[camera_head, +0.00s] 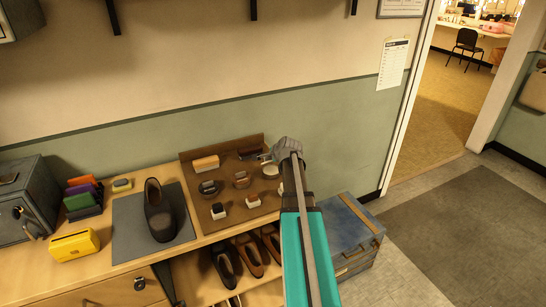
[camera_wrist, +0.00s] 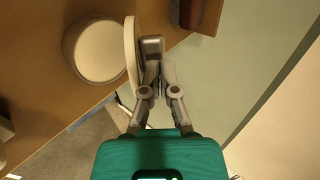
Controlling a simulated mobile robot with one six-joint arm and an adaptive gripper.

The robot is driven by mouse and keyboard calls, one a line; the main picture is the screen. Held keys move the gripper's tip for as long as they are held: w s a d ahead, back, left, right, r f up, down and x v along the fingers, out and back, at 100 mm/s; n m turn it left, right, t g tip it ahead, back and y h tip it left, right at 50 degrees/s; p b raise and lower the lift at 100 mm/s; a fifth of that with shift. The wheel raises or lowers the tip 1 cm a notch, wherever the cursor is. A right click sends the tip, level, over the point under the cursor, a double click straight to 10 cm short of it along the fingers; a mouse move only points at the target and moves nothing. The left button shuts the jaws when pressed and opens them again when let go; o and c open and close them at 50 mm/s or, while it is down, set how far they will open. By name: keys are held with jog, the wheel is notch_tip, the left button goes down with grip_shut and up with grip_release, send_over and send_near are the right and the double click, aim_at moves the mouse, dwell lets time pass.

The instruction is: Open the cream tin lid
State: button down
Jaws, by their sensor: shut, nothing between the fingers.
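In the wrist view the cream tin (camera_wrist: 100,52) is round, with a pale face inside a darker rim. Its lid (camera_wrist: 131,55) stands up edge-on at the tin's right side, tilted well away from the face. My gripper (camera_wrist: 151,48) is shut and empty, with its fingertips close beside the lid's outer side; I cannot tell whether they touch it. In the head view my gripper (camera_head: 287,150) is over the right end of the brown board, and my arm hides much of that spot. The cream tin cannot be made out clearly there.
The brown board (camera_head: 226,167) holds brushes and small open tins. A dark shoe (camera_head: 159,212) stands on a grey mat (camera_head: 127,229) to the left. A yellow box (camera_head: 74,245) sits near the bench front. A blue case (camera_head: 347,228) stands right of the bench.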

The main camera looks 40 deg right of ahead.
jog(key=shift+d, duration=0.45)
jog(key=shift+a, duration=0.3)
